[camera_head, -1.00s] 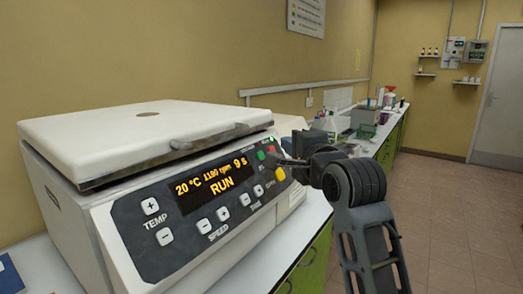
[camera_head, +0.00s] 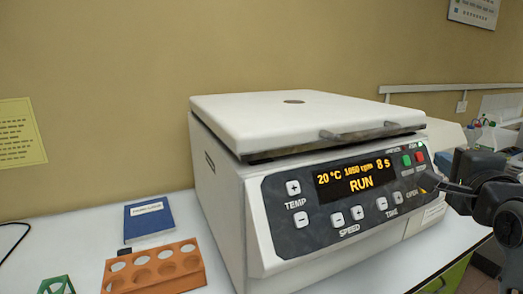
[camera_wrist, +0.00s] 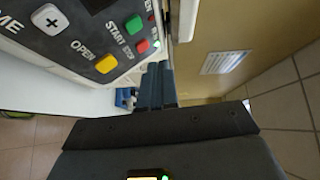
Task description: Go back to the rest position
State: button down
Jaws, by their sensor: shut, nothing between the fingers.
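My gripper (camera_head: 446,187) is at the right edge of the head view, in front of the right end of the centrifuge's control panel. In the wrist view its two dark fingers (camera_wrist: 157,86) are together with nothing between them. The white centrifuge (camera_head: 225,190) stands on the bench with its lid (camera_head: 300,115) down. Its display (camera_head: 355,178) reads 20 °C, 8 s and RUN. The green start button (camera_wrist: 134,25), a red button (camera_wrist: 142,46) and the yellow open button (camera_wrist: 107,64) show beside the fingers in the wrist view. I cannot tell whether the fingers touch the panel.
An orange tube rack (camera_head: 155,268) and a blue book (camera_head: 148,216) lie on the white bench (camera_head: 75,235) left of the centrifuge. A green rack (camera_head: 58,285) is at the lower left. A yellow notice (camera_head: 20,132) hangs on the wall. Tiled floor (camera_wrist: 285,115) is free beside the bench.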

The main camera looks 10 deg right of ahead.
jog(key=s+a+f+n+y, duration=0.1)
jog(key=s+a+f+n, duration=0.45)
jog(key=s+f, duration=0.45)
jog(key=s+a+f+n+y, duration=0.2)
jog(key=s+a+f+n, duration=0.35)
jog(key=s+f, duration=0.45)
jog(key=s+a+f+n+g+y, duration=0.1)
jog(key=s+a+n, duration=0.2)
jog(key=s, duration=0.8)
jog(key=s+a+n+g+y, duration=0.1)
jog(key=s+a+n, duration=0.3)
jog(key=s, duration=0.7)
jog(key=n, duration=0.2)
jog(key=shift+s+f+n, duration=0.4)
